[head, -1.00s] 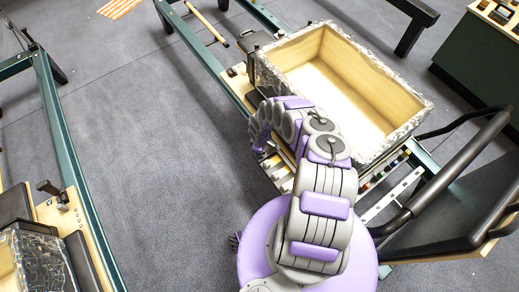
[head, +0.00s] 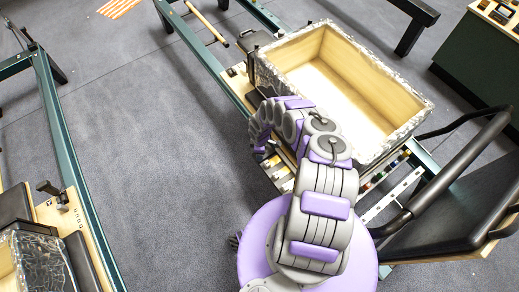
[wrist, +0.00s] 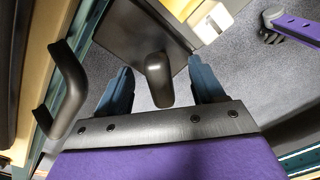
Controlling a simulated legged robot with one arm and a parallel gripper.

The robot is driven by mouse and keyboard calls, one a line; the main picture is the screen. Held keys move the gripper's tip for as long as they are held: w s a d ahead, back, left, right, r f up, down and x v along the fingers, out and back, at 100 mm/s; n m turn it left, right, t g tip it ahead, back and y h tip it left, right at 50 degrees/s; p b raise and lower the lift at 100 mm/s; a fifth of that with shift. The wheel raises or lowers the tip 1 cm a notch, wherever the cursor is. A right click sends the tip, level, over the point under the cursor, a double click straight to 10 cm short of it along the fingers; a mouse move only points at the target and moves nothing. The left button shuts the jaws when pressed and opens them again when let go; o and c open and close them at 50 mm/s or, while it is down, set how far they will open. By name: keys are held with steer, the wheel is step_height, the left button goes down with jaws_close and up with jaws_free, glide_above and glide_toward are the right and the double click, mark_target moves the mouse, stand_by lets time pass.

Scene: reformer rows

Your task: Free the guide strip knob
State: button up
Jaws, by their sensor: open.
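In the wrist view, my gripper (wrist: 161,72) has its two blue fingers spread apart. A dark, rounded knob (wrist: 158,80) stands in the gap between them, and floor shows on both sides of it. It looks like the guide strip knob, but its mounting is hard to make out. A dark plate (wrist: 140,35) lies behind it. In the head view, my arm reaches down to the side of the reformer frame (head: 222,75), and the knob is hidden there.
A black bent handle (wrist: 68,90) stands left of my fingers in the wrist view. A large open box (head: 335,85) sits on the reformer, close to my arm. A black padded board (head: 450,205) is at right. Grey floor (head: 160,130) is clear at left.

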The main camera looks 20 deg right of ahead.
steer(key=shift+r+p, duration=2.25)
steer(key=shift+r, duration=1.25)
